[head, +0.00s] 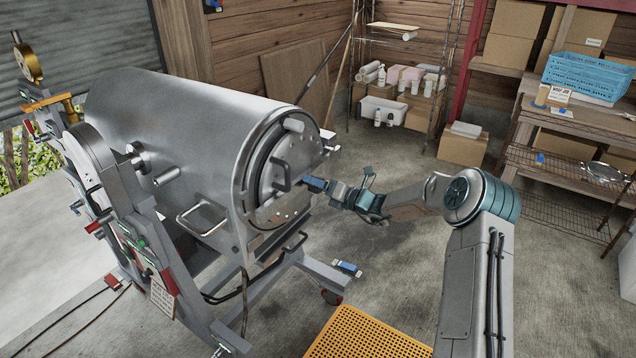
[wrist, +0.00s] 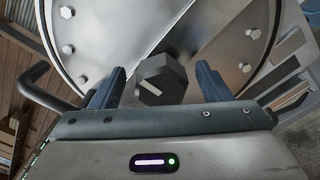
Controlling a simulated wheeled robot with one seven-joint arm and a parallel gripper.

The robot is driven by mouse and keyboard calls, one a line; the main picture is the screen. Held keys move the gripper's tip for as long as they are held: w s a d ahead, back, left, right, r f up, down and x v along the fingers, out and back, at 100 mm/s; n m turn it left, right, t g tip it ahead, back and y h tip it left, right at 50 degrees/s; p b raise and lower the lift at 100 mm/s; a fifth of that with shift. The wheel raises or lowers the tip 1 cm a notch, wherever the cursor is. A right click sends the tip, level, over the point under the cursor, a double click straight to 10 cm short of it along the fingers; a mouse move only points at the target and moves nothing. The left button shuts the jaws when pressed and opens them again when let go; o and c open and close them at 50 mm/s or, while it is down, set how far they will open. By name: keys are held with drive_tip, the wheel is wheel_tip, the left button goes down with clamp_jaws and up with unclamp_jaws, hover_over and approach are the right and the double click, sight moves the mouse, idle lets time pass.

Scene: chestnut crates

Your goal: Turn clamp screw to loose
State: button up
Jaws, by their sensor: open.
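The clamp screw appears to be the dark hexagonal knob (wrist: 163,82) with a short white mark, on the pale metal face in the wrist view. My gripper (wrist: 160,70) is open, with one blue finger on each side of the knob. A gap shows beside each finger in that view, and depth is hard to judge. In the head view my gripper (head: 306,183) is at the round end face (head: 290,160) of the large steel drum (head: 190,130). The knob is hidden there behind my gripper.
A bent handle (wrist: 42,88) stands left of the fingers in the wrist view. The drum has a side handle (head: 203,220) and a wheeled frame (head: 300,262). A yellow perforated platform (head: 365,335) lies in front. Open concrete floor lies to the right of the drum.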

drive_tip(key=c, duration=1)
drive_tip(key=shift+o, duration=0.2)
